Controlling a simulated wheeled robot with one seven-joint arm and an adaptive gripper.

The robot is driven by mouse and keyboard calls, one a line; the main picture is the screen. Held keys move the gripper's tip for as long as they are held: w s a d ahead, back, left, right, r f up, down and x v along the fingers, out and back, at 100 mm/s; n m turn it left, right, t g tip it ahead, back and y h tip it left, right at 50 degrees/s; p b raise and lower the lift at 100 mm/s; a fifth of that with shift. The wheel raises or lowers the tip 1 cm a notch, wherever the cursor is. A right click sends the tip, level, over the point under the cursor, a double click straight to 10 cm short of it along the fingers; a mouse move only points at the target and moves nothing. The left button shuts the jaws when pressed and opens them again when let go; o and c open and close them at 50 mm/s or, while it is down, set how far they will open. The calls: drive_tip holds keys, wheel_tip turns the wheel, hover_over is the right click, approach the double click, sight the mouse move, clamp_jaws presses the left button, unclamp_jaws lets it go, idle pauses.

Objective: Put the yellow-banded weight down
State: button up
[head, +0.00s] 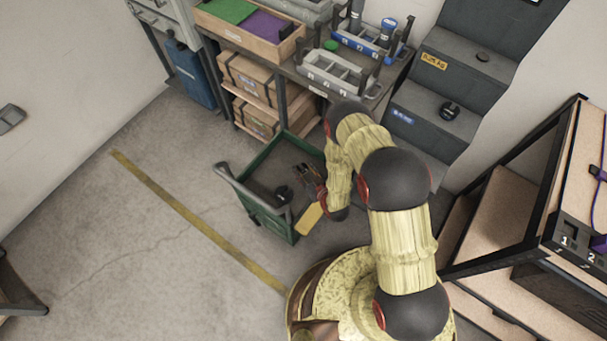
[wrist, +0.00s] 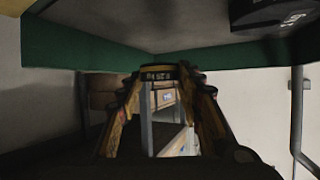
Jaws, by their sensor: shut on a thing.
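My gripper (head: 306,180) reaches down over the green-walled cart (head: 262,212) in the head view. In the wrist view my gripper (wrist: 160,78) has both fingers closed on a small dark weight with a yellow band (wrist: 159,70). In the head view the held weight is too small and covered to make out. A second black weight (head: 283,193) lies on the cart's dark floor, beside my gripper. A dark labelled weight also shows in the wrist view (wrist: 279,10), at the top right near the green wall. Whether the held weight touches the cart cannot be told.
Dark steps (head: 440,85) at the back right carry a yellow label, a blue label and a black weight (head: 449,110). A shelf (head: 300,70) with bins and boxes stands behind the cart. A rack (head: 560,170) stands at the right. Floor left of the cart is clear.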

sight(304, 174)
drive_tip(key=shift+w+f, duration=0.35)
drive_tip(key=shift+f, duration=0.1)
drive_tip(key=shift+w+a+f+b, duration=0.15)
drive_tip(key=shift+f+b, duration=0.85)
drive_tip(key=shift+f, duration=0.55)
drive_tip(key=shift+f+b, duration=0.5)
drive_tip(key=shift+f, duration=0.15)
drive_tip(key=o, duration=1.4)
